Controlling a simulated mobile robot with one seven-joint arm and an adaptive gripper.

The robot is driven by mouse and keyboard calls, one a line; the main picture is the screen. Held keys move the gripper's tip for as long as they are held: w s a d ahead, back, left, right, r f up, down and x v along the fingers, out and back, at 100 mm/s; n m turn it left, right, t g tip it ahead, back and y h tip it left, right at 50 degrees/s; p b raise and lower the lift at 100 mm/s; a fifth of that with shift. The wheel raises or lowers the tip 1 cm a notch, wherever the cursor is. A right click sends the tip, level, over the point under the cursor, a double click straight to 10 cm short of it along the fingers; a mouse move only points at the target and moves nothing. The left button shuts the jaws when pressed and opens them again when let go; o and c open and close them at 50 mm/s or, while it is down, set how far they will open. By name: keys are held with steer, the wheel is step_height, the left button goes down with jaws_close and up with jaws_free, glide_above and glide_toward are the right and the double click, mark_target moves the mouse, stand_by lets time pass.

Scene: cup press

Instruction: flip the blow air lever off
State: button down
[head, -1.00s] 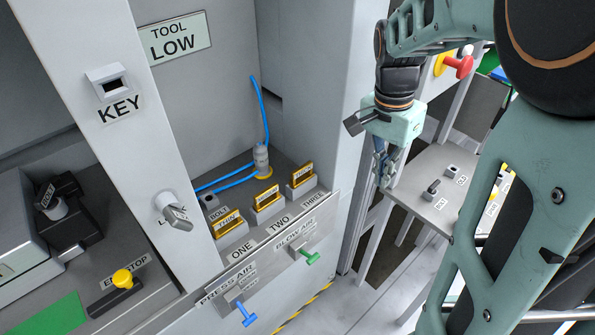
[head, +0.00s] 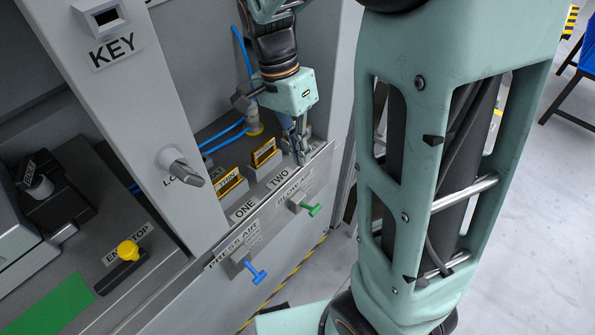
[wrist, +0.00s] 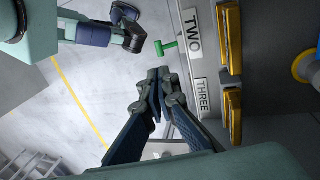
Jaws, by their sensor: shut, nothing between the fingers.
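The blow air lever is a small green T-shaped handle (head: 311,209) on the sloped front panel, under the BLOW AIR label (head: 294,187). It sticks out from the panel toward the lower right. My gripper (head: 303,160) is shut and empty, pointing down at the right end of the panel, above the green lever and apart from it. It hides the THREE label and the block behind it in the head view. In the wrist view the shut fingertips (wrist: 158,77) lie just short of the green handle (wrist: 166,47), with a visible gap.
The blue press air lever (head: 252,271) is lower left on the same panel. Yellow-topped blocks (head: 264,152) stand behind the panel's top edge. A grey pillar with a lock (head: 181,167) rises to the left.

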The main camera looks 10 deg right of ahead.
mark_target(315, 208)
steer(key=b+x, duration=0.3)
steer(key=x, duration=1.1)
steer(key=shift+b, duration=0.4)
steer(key=shift+f, duration=0.1)
steer(key=shift+s, duration=0.1)
steer(key=shift+d+t+y+b, duration=0.1)
steer(key=shift+t+y+b, duration=0.2)
steer(key=shift+b, duration=0.05)
